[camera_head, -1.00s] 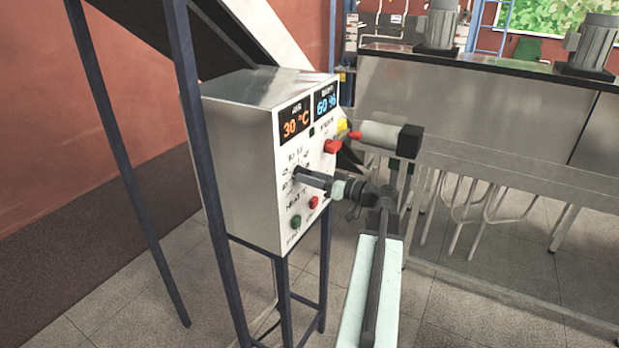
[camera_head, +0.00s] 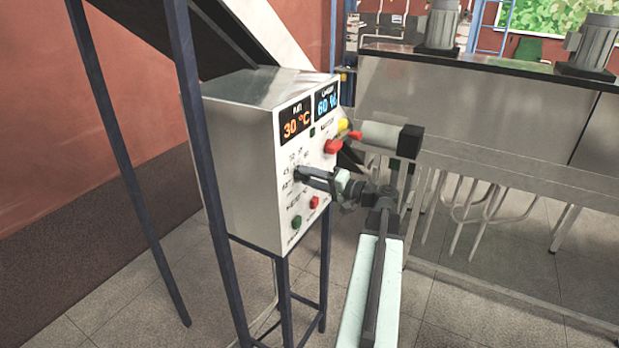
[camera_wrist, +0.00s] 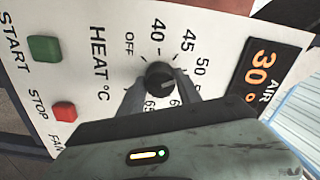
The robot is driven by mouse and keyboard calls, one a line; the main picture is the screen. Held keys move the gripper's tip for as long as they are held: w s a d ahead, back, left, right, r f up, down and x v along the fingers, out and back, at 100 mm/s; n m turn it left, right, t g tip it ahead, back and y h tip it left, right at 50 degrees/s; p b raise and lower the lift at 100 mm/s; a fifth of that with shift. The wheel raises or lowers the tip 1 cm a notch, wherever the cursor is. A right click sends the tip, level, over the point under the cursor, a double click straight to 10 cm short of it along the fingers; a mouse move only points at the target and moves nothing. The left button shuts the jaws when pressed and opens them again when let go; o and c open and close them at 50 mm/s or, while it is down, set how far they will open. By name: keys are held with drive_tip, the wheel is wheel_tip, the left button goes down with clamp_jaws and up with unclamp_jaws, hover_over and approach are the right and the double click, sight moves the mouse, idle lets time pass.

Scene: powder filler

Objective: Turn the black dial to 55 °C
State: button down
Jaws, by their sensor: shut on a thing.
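No 55 mark is readable; my right finger covers that part of the scale. I cannot clearly tell where the dial points. My gripper (camera_wrist: 160,86) is shut on the dial, one finger on each side. In the head view my gripper (camera_head: 314,176) reaches the panel from the right and largely hides the dial. The AIR display (camera_head: 296,121) reads 30 °C.
A green START button (camera_wrist: 44,48) and a red STOP button (camera_wrist: 63,111) lie beside the dial. Above it in the head view are a red knob (camera_head: 332,146) and a second display (camera_head: 326,101) reading 60 %. Dark frame posts (camera_head: 205,170) stand left of the control box.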

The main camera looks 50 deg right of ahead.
drive_tip(key=shift+m, duration=4.9)
drive_tip(key=c, duration=0.8)
unclamp_jaws()
drive_tip(key=shift+c, duration=0.2)
drive_tip(key=v, duration=0.7)
drive_tip(key=shift+s, duration=0.4)
